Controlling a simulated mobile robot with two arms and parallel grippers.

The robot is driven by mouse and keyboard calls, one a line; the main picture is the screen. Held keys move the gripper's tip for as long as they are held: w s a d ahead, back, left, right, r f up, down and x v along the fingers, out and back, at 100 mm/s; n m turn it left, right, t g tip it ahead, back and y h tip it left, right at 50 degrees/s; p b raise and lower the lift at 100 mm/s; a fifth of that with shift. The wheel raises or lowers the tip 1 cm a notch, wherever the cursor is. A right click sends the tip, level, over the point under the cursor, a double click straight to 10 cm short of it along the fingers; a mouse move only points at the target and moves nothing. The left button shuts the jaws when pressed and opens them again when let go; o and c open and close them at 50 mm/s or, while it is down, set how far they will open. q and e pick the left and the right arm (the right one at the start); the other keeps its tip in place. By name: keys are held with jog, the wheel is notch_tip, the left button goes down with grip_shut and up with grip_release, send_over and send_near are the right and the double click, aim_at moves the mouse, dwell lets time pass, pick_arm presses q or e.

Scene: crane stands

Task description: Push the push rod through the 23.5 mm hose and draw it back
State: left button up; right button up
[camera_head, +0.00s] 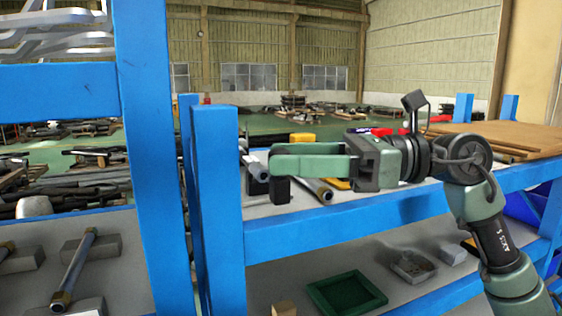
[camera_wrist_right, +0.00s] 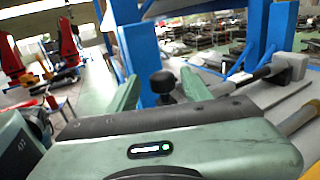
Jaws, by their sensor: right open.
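A grey tube with a brass-coloured end (camera_head: 318,189) lies on the upper shelf just beyond the fingers. In the wrist view a rod with a dark collar (camera_wrist_right: 245,78) runs to a grey block at the right. Which piece is the 23.5 mm hose is unclear. My left gripper is out of view.
Blue posts (camera_head: 218,200) stand close to the fingertips. A blue front beam (camera_head: 400,210) runs below my right gripper. The lower shelf holds a green tray (camera_head: 346,293) and small grey blocks. Another brass-ended tube (camera_head: 75,268) rests on blocks at the left.

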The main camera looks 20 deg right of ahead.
jog(key=b+v, duration=0.2)
jog(key=v, duration=0.4)
jog(key=shift+s+d, duration=0.2)
jog(key=shift+d, duration=0.05)
